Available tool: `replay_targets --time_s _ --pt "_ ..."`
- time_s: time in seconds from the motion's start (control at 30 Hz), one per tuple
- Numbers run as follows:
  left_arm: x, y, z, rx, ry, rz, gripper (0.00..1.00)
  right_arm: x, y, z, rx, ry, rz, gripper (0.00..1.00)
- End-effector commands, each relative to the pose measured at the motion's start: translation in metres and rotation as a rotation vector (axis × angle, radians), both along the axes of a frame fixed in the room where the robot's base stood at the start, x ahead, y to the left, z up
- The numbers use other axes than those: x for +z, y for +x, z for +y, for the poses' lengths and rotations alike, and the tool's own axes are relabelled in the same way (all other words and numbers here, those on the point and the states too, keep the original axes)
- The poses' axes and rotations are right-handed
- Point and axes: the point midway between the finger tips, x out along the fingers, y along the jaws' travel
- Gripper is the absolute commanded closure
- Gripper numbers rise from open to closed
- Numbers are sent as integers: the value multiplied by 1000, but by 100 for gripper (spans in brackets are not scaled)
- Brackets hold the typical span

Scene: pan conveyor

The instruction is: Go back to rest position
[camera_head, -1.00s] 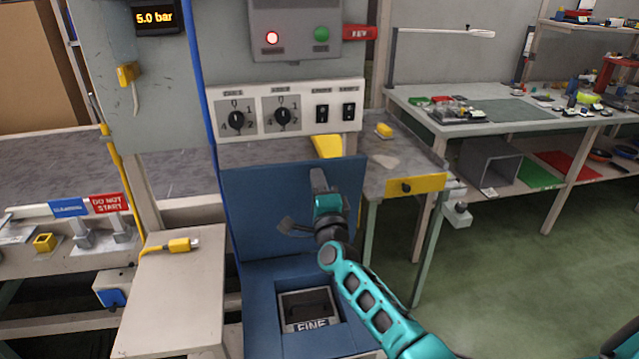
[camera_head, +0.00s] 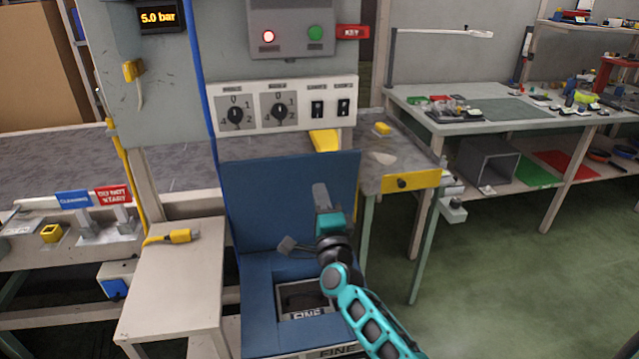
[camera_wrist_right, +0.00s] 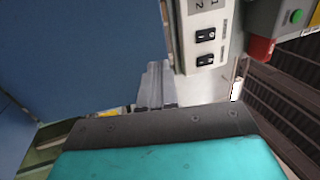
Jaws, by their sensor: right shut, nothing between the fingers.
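My right gripper (camera_head: 320,192) is in front of the blue panel (camera_head: 275,195) of the machine, below the switch panel (camera_head: 285,105). Its fingers are shut with nothing between them, and they point up. In the right wrist view the gripper (camera_wrist_right: 153,80) shows as a grey strip in front of the blue surface, with the switches to its right. My teal right arm comes in from the bottom of the head view. My left gripper is not in view.
A blue bin marked FINE (camera_head: 305,298) lies below the gripper. A small table (camera_head: 180,290) with a yellow plug (camera_head: 180,236) stands at left. A grey bench with a yellow drawer (camera_head: 408,182) stands to the right. Green floor is free at right.

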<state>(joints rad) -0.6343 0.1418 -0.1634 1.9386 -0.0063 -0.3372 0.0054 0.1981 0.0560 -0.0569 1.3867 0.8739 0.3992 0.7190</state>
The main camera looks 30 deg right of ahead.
Motion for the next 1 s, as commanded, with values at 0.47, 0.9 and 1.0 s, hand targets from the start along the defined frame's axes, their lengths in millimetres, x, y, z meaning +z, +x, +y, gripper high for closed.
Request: replay_targets --time_s 0.47,0.9,1.0 --pt "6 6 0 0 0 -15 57 -10 -62 16 -1 0 0 100" --pt "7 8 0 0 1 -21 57 -86 -127 69 185 -593 316 100" --pt "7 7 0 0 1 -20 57 -130 -173 90 307 -938 475 100"
